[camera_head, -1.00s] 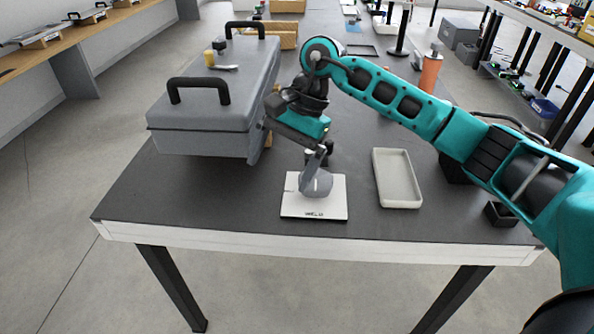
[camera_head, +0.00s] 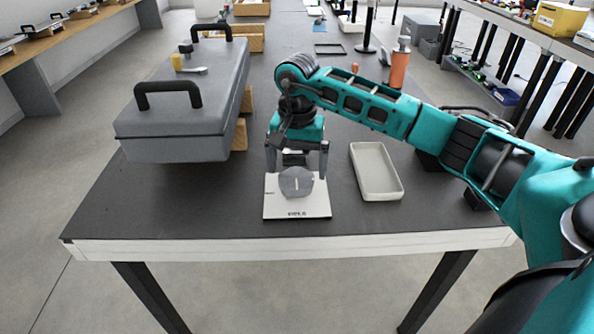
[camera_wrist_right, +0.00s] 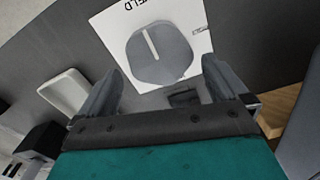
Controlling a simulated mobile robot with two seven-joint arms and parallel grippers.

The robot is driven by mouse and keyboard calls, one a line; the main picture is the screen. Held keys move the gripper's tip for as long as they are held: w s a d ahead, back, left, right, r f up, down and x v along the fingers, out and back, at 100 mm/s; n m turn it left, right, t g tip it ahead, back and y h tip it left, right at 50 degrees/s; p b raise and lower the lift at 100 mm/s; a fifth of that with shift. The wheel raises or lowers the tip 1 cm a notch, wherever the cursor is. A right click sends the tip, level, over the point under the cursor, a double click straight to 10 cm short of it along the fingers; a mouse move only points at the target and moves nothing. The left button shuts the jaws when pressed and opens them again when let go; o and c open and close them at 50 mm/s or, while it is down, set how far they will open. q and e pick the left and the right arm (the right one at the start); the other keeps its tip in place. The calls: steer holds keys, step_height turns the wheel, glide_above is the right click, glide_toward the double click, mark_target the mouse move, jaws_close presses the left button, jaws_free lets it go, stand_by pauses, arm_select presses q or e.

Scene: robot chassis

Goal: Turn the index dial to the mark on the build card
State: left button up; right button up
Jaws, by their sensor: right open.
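The index dial (camera_head: 296,182) is a grey, faceted knob on a white plate (camera_head: 297,208) near the table's front edge. In the right wrist view the dial (camera_wrist_right: 168,62) has a white pointer line, which points toward the edge with the lettering, partly cut off as "ELD". My right gripper (camera_head: 297,168) points down just behind the dial, its fingers spread wider than the dial. In the wrist view the open fingers (camera_wrist_right: 161,68) sit on either side of the dial's near part, with nothing held. I cannot make out a build card. My left gripper is out of view.
A large grey case (camera_head: 185,105) with black handles stands on the left of the table. A shallow pale tray (camera_head: 375,172) lies right of the plate. An orange bottle (camera_head: 399,68) stands farther back. Dark tabletop is clear left of the plate and around the front.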

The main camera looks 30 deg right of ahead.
steer(key=shift+f, duration=0.85)
steer(key=shift+c, duration=0.2)
steer(key=c, duration=0.8)
steer(key=shift+c, duration=0.3)
